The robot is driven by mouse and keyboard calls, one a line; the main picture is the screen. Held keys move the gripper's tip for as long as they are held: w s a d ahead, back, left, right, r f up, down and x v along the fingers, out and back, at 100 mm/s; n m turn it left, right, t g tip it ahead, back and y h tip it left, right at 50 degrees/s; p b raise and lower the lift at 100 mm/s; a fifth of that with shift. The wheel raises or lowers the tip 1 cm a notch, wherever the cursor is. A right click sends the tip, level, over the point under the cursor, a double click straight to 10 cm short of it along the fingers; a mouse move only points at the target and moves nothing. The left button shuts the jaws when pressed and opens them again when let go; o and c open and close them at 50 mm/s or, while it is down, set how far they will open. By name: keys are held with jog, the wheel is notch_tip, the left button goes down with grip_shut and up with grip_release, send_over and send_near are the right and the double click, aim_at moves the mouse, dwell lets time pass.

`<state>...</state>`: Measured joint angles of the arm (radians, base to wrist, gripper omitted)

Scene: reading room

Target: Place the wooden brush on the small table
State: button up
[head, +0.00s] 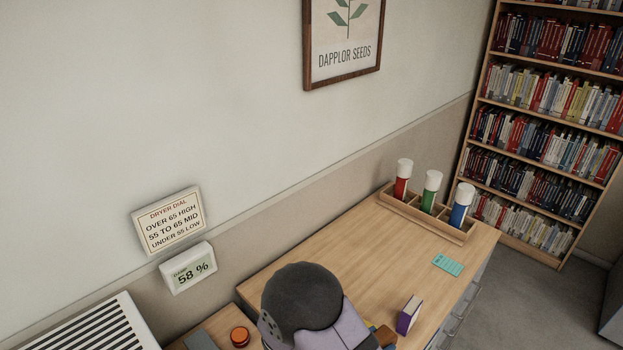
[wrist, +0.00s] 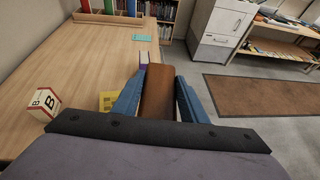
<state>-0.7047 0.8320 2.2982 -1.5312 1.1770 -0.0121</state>
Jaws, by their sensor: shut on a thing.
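My gripper (wrist: 158,88) has its blue fingers shut on the wooden brush (wrist: 157,97), a brown block-like piece in the wrist view. A small brown part of it (head: 385,336) shows at the bottom of the head view, beside my arm. The brush is over or near the right edge of the wooden desk; I cannot tell its height. Its far end and underside are hidden. I cannot tell for sure which surface is the small table; a lower wooden surface (head: 215,326) shows at the bottom left of the head view.
The desk (head: 340,245) holds a rack (head: 432,222) with red, green and blue tubes, a teal card (head: 447,265), a purple book (head: 409,315) and a letter block (wrist: 43,103). An orange-red round thing (head: 240,337) is at lower left. Floor with a brown mat (wrist: 268,103) lies right.

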jog(key=shift+w+f+b, duration=0.2)
jog(key=shift+f+b, duration=0.2)
jog(key=shift+b, duration=0.15)
jog(key=w+f+b, duration=1)
jog(key=w+b, duration=0.4)
jog(key=w, duration=0.1)
jog(key=w+d+r+n+t+y+b, duration=0.1)
jog(key=w+d+r+b, duration=0.1)
jog(key=w+d+b, duration=0.4)
jog(key=w+d+r+b, duration=0.2)
jog(key=w+b, duration=0.6)
jog(key=w, duration=0.2)
jog(key=shift+s+f, duration=0.2)
jog(key=shift+f, duration=5)
